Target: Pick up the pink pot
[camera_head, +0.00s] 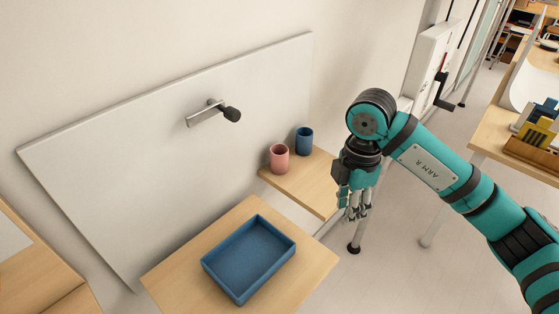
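The pink pot (279,157) stands upright on a small wooden shelf (309,188) against the wall panel. A blue pot (304,141) stands just behind it to the right. My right gripper (355,213) hangs with its fingers pointing down, to the right of the shelf and apart from both pots. Nothing shows between its fingers, but how far they are spread is hard to tell at this size. My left gripper is not in view.
A blue tray (206,266), empty, sits on a lower wooden table (161,276) in front of the shelf. A handle (213,112) sticks out of the white panel (130,160) above. Another table (489,134) with yellow and dark items stands at the far right.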

